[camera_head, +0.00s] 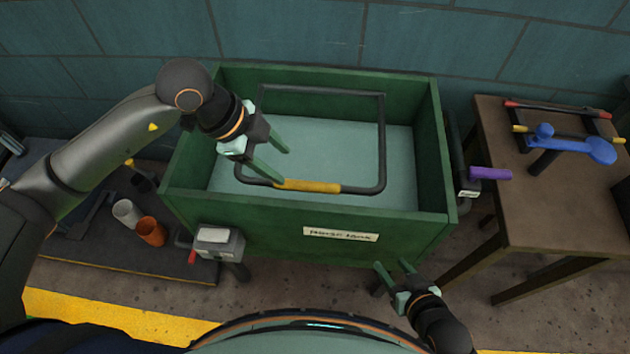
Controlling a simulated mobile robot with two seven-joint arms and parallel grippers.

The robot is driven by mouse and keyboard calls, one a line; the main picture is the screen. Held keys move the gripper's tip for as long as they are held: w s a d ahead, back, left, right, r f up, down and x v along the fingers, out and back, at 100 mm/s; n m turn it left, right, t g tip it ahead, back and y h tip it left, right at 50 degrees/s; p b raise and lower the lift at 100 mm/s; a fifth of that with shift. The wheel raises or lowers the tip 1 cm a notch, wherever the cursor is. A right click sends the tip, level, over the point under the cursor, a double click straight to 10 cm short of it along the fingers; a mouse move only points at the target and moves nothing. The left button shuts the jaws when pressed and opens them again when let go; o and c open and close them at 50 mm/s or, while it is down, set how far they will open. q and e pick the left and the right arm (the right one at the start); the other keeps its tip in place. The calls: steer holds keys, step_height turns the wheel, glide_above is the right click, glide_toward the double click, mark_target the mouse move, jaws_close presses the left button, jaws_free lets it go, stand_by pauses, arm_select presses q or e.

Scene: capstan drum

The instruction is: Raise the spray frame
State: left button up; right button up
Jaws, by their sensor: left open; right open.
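A black rectangular tube frame (383,130), which looks like the spray frame, lies within the green tank (260,211). Its near bar carries a yellow grip section (310,186). My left gripper (282,166) is open above the tank, over the left part of the frame, with its fingertips close to the left end of the yellow section. I cannot tell whether they touch it. My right gripper (393,265) is open and empty in front of the tank's near wall, low and right of the label (340,234).
A purple handle (490,173) sticks out from the tank's right side toward a brown table (550,215) holding a blue tool (570,145). A grey box (218,240) is at the tank's front left. White (126,213) and orange cups (151,231) stand at left.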

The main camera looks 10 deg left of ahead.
mark_target(305, 185)
arm_select(q)
steer(key=x, duration=0.3)
steer(key=b+x, duration=0.1)
steer(key=x, duration=0.3)
steer(key=a+x, duration=0.1)
steer(key=x, duration=0.3)
steer(key=shift+w+f+b, duration=0.3)
steer(key=shift+w+f, duration=0.05)
steer(key=shift+w, duration=0.05)
steer(key=shift+d+f, duration=0.25)
steer(key=shift+f, duration=0.1)
steer(key=shift+w, duration=0.1)
jaws_close()
stand_by(0.5)
